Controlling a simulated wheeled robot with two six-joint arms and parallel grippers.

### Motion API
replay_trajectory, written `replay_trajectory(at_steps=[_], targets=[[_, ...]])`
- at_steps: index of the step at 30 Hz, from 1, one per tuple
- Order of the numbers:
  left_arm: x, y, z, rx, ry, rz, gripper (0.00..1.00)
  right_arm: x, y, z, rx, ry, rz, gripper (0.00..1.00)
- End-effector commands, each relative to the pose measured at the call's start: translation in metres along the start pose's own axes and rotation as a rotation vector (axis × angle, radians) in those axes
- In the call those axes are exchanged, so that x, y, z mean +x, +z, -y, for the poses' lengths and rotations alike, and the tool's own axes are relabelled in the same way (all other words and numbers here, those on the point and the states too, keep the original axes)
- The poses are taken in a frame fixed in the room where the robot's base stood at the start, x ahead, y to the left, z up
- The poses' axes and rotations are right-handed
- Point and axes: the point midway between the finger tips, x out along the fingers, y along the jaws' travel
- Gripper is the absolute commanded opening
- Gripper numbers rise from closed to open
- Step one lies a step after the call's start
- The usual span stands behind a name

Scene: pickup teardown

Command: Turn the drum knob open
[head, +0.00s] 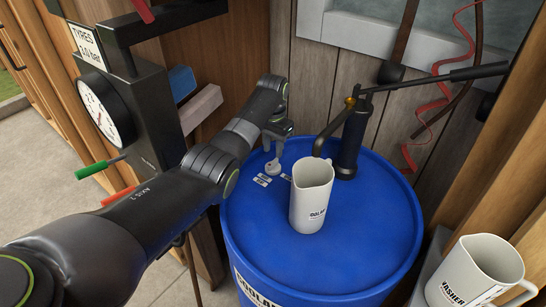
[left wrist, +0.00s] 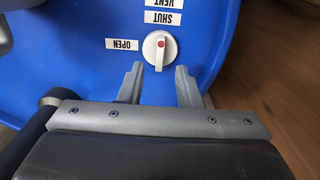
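The blue drum (head: 375,225) stands upright with a white knob (head: 272,168) on its top. In the left wrist view the knob (left wrist: 157,50) is round with a raised bar and a red dot. The bar lies along the picture's vertical, in line with the SHUT label (left wrist: 158,17); the OPEN label (left wrist: 123,44) is to its left. My left gripper (head: 277,148) is over the knob. In the left wrist view its fingers (left wrist: 159,70) are apart, with the tips either side of the knob's near edge, not visibly touching it. My right gripper is not in view.
A white coolant jug (head: 311,195) stands on the drum close to the knob. A black pump (head: 350,140) with a long lever rises behind it. A washer jug (head: 475,275) is at lower right. A tyre gauge post (head: 140,115) stands left, beside my left arm.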

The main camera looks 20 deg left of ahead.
Motion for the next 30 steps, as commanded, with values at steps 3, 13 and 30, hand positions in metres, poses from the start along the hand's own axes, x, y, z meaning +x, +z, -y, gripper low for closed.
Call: replay_trajectory(at_steps=[3,13,30], targets=[[0.024,0.001,0.0,0.0,0.001,0.004,0.31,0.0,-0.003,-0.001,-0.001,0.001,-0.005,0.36],[0.05,0.0,0.0,-0.001,-0.001,0.0,0.31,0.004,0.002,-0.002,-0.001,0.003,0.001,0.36],[0.051,0.0,0.0,0.0,-0.001,-0.001,0.0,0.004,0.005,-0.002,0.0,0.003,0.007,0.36]])
